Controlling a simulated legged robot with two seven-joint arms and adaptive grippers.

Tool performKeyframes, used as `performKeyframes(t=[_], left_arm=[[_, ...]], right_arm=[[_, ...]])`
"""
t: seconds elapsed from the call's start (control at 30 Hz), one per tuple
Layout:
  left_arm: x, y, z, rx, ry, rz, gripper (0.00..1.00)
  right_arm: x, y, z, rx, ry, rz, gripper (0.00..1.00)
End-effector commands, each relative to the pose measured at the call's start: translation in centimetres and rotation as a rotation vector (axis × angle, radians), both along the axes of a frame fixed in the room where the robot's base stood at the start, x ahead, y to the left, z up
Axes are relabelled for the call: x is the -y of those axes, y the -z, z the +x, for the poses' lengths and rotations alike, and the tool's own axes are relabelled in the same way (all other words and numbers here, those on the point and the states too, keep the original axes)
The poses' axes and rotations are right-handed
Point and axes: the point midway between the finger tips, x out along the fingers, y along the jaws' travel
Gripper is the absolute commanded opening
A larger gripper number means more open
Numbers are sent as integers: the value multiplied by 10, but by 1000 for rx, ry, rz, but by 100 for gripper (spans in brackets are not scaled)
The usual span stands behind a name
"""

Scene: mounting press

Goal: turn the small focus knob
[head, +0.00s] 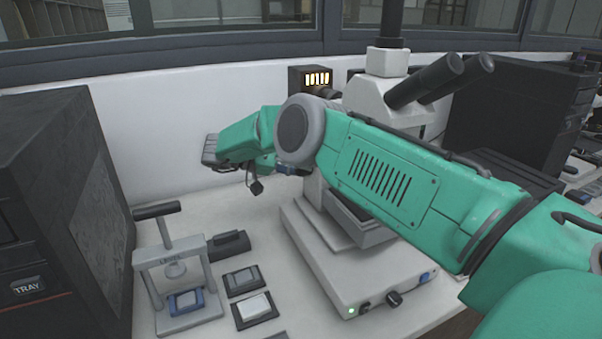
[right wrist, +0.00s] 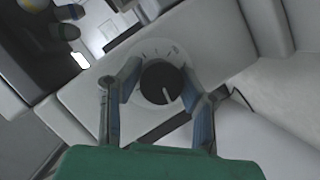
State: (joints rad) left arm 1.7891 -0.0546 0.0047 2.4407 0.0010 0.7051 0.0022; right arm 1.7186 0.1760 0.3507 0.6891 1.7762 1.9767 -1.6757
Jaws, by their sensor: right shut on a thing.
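The small focus knob (right wrist: 160,83) is a round black dial with a white pointer line, set in a pale panel with tick marks around it. The line points down and slightly right in the right wrist view. My right gripper (right wrist: 160,75) is shut on the knob, one blue-padded finger on each side. In the head view my right gripper (head: 287,170) is at the left side of the white microscope (head: 330,265), mostly behind my green arm. The knob is hidden there. My left gripper is not in view.
A small press (head: 172,265) with a T-handle stands at the front left, with small trays (head: 243,280) beside it. A dark cabinet (head: 60,210) marked TRAY is at the far left. A box with lit bars (head: 317,79) is at the back. The bench left of the microscope has some free room.

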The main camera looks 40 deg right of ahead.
Motion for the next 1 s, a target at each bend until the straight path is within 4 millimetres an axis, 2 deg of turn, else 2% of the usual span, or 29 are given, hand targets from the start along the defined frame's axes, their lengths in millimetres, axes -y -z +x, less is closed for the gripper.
performKeyframes(t=[0.4, 0.93, 0.97, 1.0], left_arm=[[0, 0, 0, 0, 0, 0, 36], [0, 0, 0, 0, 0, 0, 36], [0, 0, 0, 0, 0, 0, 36], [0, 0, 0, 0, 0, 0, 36]], right_arm=[[-1, 3, 2, -160, -8, 56, 4], [-1, 4, 1, -180, -8, 64, 4], [-1, 4, 1, -180, -8, 64, 43], [-1, 4, 1, -180, -8, 63, 53]])
